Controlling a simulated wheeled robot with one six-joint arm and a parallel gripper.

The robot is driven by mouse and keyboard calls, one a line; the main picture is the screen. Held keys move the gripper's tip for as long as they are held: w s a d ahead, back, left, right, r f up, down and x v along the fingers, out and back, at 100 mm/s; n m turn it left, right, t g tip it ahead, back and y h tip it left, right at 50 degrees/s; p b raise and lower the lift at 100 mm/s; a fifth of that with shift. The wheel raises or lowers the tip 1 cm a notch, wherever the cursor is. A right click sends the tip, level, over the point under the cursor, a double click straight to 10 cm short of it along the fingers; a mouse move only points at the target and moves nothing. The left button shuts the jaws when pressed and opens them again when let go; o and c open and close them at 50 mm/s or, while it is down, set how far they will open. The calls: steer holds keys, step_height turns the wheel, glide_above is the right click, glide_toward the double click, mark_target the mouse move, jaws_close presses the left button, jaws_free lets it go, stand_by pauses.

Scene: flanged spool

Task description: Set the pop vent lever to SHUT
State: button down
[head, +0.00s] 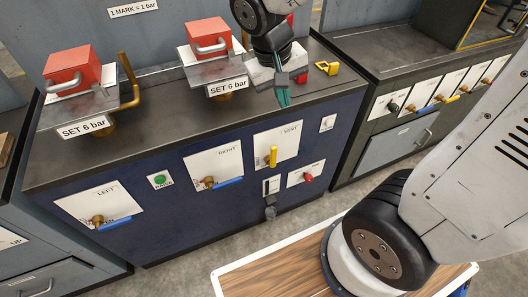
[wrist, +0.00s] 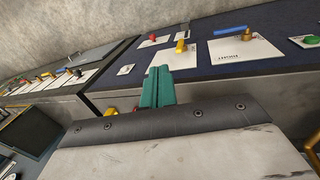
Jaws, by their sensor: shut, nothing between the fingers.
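A yellow lever (head: 273,156) on a white plate marked VENT (head: 290,136) is on the front of the blue cabinet, right of the RIGHT plate. The lever points up and down in the head view. In the wrist view the yellow lever (wrist: 181,47) shows beyond my fingers. Its SHUT marking is too small to read. My gripper (head: 284,98) has teal fingers held together, pointing down above the cabinet's top near its front edge, apart from the lever. The fingers also show in the wrist view (wrist: 158,87), empty.
Blue-handled valves sit at LEFT (head: 114,222) and RIGHT (head: 228,182). A red knob (head: 308,177), a black knob (head: 270,212) and a green button (head: 159,181) are nearby. Red blocks (head: 209,35) stand on top, with a yellow item (head: 328,68). A second cabinet (head: 400,150) stands at right.

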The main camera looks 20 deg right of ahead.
mark_target(271, 155)
steer(key=shift+n+h, duration=0.4)
steer(key=shift+h, duration=0.5)
steer(key=w+a+f, duration=0.2)
steer(key=a+f, duration=0.1)
steer(key=f, duration=0.3)
steer(key=w+a+f, duration=0.2)
steer(key=w+f, duration=0.1)
steer(key=f, duration=0.3)
steer(key=w+a+f, duration=0.3)
steer(key=f, duration=0.4)
steer(key=shift+w+a, duration=0.15)
steer(key=shift+a, duration=0.15)
steer(key=shift+f, duration=0.1)
steer(key=d+f, duration=0.2)
steer(key=f, duration=0.1)
steer(key=d+f, duration=0.5)
steer(key=f, duration=0.1)
steer(key=shift+d+f, duration=0.1)
steer(key=shift+d, duration=0.3)
